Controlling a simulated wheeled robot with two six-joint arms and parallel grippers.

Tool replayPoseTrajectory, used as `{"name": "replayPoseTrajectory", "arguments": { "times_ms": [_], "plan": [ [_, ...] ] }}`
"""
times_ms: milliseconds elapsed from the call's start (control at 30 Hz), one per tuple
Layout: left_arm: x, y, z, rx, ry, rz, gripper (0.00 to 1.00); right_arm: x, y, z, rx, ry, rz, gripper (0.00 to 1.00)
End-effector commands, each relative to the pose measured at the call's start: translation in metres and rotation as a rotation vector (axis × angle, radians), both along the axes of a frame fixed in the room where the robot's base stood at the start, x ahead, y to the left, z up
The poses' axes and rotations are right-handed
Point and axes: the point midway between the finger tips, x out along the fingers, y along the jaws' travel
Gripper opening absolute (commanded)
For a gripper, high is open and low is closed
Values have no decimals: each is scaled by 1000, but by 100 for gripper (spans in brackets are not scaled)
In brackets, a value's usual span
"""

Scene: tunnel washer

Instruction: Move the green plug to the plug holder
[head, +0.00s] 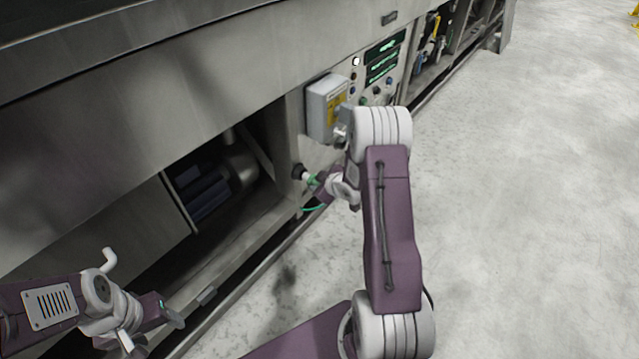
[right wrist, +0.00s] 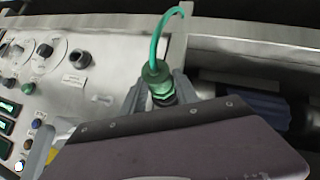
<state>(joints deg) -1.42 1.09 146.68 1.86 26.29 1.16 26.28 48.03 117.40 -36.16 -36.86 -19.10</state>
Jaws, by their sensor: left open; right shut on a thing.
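The green plug (head: 314,182) is between the fingers of my right gripper (head: 326,186), beside the panel's lower left edge. In the right wrist view the green plug (right wrist: 157,76) sits between the two grey fingers of the right gripper (right wrist: 160,94), with its green cable curving up. In the head view a black round fitting (head: 298,171) and a short white part lie just left of the plug; whether they touch the plug I cannot tell. I cannot make out the plug holder for certain. My left gripper (head: 152,330) is open and empty at the lower left.
A grey box with a yellow label (head: 327,108) juts from the panel above the right gripper. The panel has knobs, buttons and green displays (head: 384,58). A dark open bay (head: 205,185) lies to the left. The pale floor (head: 530,200) at right is clear.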

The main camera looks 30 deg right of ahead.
Motion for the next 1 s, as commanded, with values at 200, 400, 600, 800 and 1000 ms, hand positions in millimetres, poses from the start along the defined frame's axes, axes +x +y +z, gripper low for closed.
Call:
{"name": "replayPoseTrajectory", "arguments": {
  "times_ms": [200, 400, 600, 800, 1000],
  "plan": [
    [0, 0, 0, 0, 0, 0, 62, 2, 1, 0, -1, -1, 0, 0],
    [0, 0, 1, 0, 0, 0, 62, 13, 5, 0, 0, -1, 1, 0],
    [0, 0, 1, 0, 0, 0, 62, 17, 7, 0, 1, -1, -1, 0],
    [0, 0, 1, 0, 0, 0, 62, 17, 7, 0, 0, -1, -1, 0],
    [0, 0, 2, 0, 0, 0, 62, 19, 7, 0, 0, -1, 0, 0]
  ]
}}
